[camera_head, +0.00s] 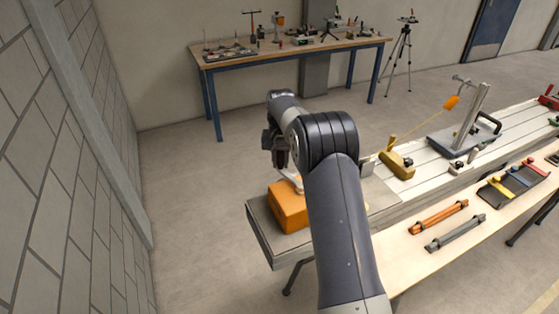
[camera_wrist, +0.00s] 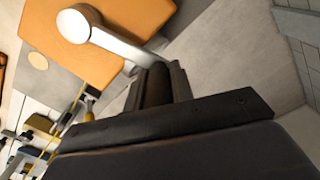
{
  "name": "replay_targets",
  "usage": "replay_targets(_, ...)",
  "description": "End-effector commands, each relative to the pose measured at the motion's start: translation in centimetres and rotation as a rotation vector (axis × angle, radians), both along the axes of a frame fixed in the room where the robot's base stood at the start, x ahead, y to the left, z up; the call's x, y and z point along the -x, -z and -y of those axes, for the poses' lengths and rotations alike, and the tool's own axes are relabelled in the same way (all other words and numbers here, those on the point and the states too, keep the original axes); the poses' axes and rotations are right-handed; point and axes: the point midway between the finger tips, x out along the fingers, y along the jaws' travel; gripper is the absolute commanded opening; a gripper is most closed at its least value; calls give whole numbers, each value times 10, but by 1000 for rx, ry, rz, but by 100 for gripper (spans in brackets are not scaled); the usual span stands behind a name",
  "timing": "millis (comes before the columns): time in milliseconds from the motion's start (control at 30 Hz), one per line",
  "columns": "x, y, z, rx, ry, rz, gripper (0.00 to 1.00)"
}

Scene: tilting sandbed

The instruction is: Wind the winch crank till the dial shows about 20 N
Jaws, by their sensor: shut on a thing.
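The orange winch body (camera_head: 288,207) sits at the near left end of the long bench, partly behind my arm. In the wrist view the orange body (camera_wrist: 125,15) fills the top, with a pale crank arm (camera_wrist: 115,42) running from its round hub to my jaws. My gripper (camera_wrist: 155,88) is shut on the dark crank handle (camera_wrist: 157,80) at the arm's outer end. In the head view my gripper (camera_head: 277,150) is beside and above the winch, and the crank is mostly hidden. No readable dial face shows; a small pale disc (camera_wrist: 38,61) is blank at this size.
A yellow cord (camera_head: 410,130) runs along the bench past a yellow block (camera_head: 397,165) towards an orange tag (camera_head: 451,102) by a tilted post (camera_head: 470,118). Orange and grey bars (camera_head: 439,217) lie on the front table. A grey block wall (camera_head: 50,160) stands left, with open floor between.

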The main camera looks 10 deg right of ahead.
Motion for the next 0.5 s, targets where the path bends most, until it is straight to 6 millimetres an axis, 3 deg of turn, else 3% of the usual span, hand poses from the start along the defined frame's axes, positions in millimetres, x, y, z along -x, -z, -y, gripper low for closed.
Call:
replay_targets(267,0,0,1,3,-1,2,43)
replay_targets(500,0,-1,1,1,-1,2,44)
